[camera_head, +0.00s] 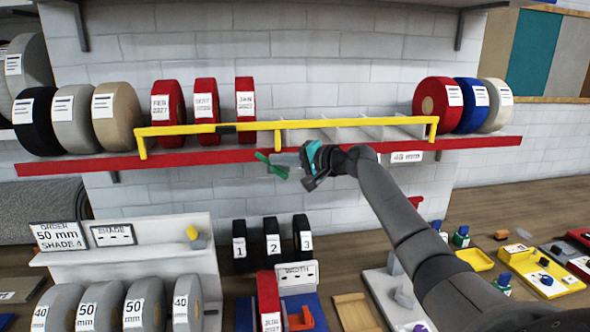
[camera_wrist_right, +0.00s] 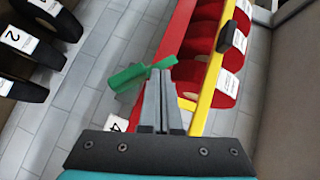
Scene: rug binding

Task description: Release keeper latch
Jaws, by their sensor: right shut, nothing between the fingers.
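A yellow keeper bar (camera_head: 300,123) runs along the front of the red shelf, with a black piece (camera_head: 226,128) on it; both the bar (camera_wrist_right: 211,85) and black piece (camera_wrist_right: 232,41) show in the right wrist view. A green two-winged lever (camera_head: 271,166), which I take for the latch, is just below the shelf edge. My right gripper (camera_head: 284,160) is shut and empty, its fingertips close to the lever. In the right wrist view the lever (camera_wrist_right: 127,78) is right at the fingertips (camera_wrist_right: 161,78); I cannot tell if they touch. My left gripper is out of view.
Red rolls (camera_head: 168,112) with date labels stand on the red shelf (camera_head: 75,165) behind the bar. Red, blue and cream rolls are at its right end. Numbered black rolls (camera_head: 271,240) and a grey-roll rack stand below. Small tools and yellow trays (camera_head: 475,259) cover the right of the bench.

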